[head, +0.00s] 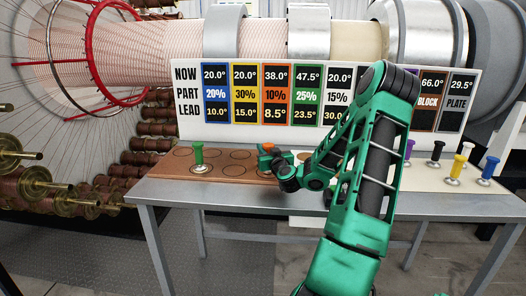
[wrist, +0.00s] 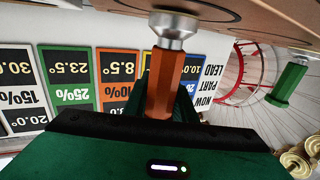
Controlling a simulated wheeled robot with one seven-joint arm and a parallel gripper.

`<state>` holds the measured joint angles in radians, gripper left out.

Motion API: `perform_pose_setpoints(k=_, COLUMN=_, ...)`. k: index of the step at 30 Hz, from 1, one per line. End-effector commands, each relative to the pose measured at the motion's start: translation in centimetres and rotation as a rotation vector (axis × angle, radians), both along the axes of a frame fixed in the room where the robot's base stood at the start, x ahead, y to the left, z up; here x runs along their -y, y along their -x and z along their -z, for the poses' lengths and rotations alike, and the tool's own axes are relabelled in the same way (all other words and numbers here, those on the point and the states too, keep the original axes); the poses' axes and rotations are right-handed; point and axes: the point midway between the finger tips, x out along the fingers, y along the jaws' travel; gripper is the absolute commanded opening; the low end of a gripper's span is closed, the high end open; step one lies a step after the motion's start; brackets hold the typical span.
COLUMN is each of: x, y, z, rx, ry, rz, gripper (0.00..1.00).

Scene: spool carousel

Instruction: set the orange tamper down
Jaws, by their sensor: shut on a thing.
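The orange tamper shows as a small orange bit (head: 267,147) at my gripper in the head view. In the wrist view, which looks upside down, its orange handle (wrist: 164,85) and silver foot (wrist: 172,30) show clearly. My gripper (head: 277,160) is shut on the handle, above the brown board (head: 228,169) on the table. The foot is at or very near the board's surface; I cannot tell whether it touches. Most of the lower tamper is hidden by my gripper in the head view.
A green tamper (head: 198,157) stands on the board to the left, also seen in the wrist view (wrist: 288,85). Empty round marks lie between it and my gripper. Black, yellow and blue tampers stand at the right. A chart sign (head: 190,100) rises behind the table (head: 160,190).

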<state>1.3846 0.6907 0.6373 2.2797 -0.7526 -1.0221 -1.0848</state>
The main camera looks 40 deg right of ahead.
Motion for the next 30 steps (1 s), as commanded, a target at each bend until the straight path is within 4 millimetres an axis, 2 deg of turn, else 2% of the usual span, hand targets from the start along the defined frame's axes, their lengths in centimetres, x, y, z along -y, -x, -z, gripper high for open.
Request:
perform_pose_setpoints(k=12, x=-0.1, y=-0.1, z=0.4, rx=0.000, ry=0.001, rz=-0.001, gripper=0.00)
perform_pose_setpoints(k=13, x=-0.1, y=-0.1, z=0.3, rx=-0.001, ry=0.002, rz=-0.001, gripper=0.31)
perform_pose_setpoints(k=15, x=-0.1, y=-0.1, z=0.3, rx=0.000, ry=0.001, rz=-0.002, gripper=0.43)
perform_pose_setpoints(k=26, x=-0.2, y=-0.1, z=0.0, rx=0.002, ry=0.001, rz=-0.002, gripper=0.43)
perform_pose_setpoints(k=30, x=-1.2, y=0.3, z=0.1, rx=0.000, ry=-0.001, rz=-0.006, gripper=0.43)
